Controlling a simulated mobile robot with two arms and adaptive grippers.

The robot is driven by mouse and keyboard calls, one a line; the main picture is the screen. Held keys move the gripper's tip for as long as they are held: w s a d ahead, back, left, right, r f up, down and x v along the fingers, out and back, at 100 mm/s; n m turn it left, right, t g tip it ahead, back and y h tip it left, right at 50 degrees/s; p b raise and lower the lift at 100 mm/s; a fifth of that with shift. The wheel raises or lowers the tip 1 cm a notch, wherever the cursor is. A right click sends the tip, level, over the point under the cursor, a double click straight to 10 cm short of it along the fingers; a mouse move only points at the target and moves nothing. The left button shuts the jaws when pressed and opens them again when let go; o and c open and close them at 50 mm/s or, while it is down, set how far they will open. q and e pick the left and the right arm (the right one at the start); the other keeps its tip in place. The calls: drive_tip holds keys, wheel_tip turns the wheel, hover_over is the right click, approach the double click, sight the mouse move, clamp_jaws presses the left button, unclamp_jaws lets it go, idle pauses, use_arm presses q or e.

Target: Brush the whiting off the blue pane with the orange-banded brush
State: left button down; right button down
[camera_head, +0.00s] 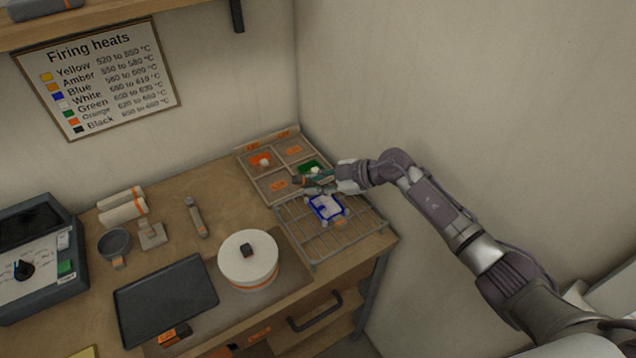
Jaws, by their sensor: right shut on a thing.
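The blue pane (318,211) lies on the wire rack (305,246) at the right of the bench, with white whiting over its middle. My right gripper (322,185) is just behind the pane, close above the rack's far edge. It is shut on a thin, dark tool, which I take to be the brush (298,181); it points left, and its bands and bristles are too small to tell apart. I cannot tell whether the brush touches anything. My left gripper is not in view.
A divided tray (252,176) behind the rack holds an orange pane (254,158) and a green pane (305,164), each with white on it. A white round pot (248,270), a dark plate (165,300) and a grey control box (40,285) stand to the left. The wall is close behind the tray.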

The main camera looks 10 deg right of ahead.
sight(308, 182)
drive_tip(key=shift+w+a+p, duration=0.2)
drive_tip(key=shift+a+p, duration=0.1)
drive_tip(key=shift+a, duration=0.3)
drive_tip(key=shift+w+a+p, duration=0.1)
drive_tip(key=shift+a+p, duration=0.45)
drive_tip(key=shift+a, duration=0.55)
drive_tip(key=shift+f, duration=0.25)
drive_tip(key=shift+f, duration=0.25)
